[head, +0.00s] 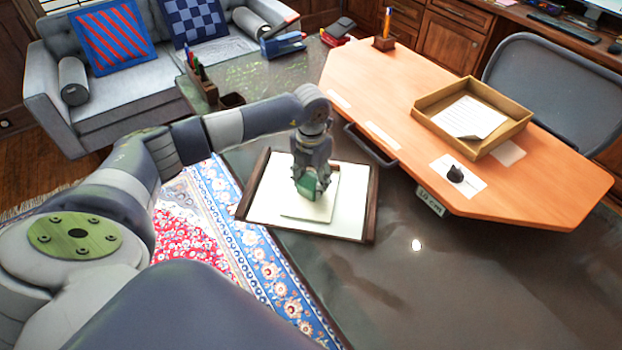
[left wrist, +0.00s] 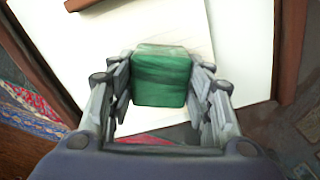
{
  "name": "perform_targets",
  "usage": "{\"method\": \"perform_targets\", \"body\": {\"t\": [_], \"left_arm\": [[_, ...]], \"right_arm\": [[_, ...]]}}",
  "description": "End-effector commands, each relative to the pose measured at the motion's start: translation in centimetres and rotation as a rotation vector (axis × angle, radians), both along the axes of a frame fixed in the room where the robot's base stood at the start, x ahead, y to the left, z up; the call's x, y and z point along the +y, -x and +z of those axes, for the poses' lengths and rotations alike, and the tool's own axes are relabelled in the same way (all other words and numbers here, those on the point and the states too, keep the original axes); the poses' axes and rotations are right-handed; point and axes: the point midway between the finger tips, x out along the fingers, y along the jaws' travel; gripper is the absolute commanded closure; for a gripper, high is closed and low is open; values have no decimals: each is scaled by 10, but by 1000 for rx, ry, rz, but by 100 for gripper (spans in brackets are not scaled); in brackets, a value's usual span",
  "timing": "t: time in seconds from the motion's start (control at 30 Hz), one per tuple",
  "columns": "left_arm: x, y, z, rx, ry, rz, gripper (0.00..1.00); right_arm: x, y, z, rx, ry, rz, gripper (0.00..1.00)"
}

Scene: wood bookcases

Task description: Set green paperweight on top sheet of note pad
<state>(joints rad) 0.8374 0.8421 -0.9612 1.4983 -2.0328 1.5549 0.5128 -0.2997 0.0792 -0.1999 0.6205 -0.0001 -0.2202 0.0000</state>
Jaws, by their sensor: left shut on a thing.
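The green paperweight (head: 307,187) is a small green block. My left gripper (head: 312,180) is shut on it, with a finger on each side, as the left wrist view shows for the paperweight (left wrist: 161,75) and the gripper (left wrist: 160,85). The paperweight is over the cream note pad (head: 318,209), which lies on a white sheet in a dark-edged tray or blotter (head: 262,208). I cannot tell whether the paperweight touches the pad. The note pad's sheet also shows behind the block in the left wrist view (left wrist: 194,35). My right gripper is not in view.
An orange wooden board (head: 480,190) at the right holds a box of paper (head: 490,151), a small black object (head: 455,174) and a pen holder (head: 384,43). A dark pen organizer (head: 201,88) stands at the back left. The dark desk front (head: 420,290) is clear.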

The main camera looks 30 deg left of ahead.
Motion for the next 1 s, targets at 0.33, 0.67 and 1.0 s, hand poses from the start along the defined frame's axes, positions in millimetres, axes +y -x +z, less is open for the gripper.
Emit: {"method": "perform_targets", "body": {"t": [0.33, 0.67, 1.0], "left_arm": [[0, 0, -2, 0, 0, 0, 34], [0, -1, 6, -3, 1, 0, 34], [0, -1, 75, -7, 0, -1, 34]], "right_arm": [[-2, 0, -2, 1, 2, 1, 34], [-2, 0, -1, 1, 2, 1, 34], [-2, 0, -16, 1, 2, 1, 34]]}}
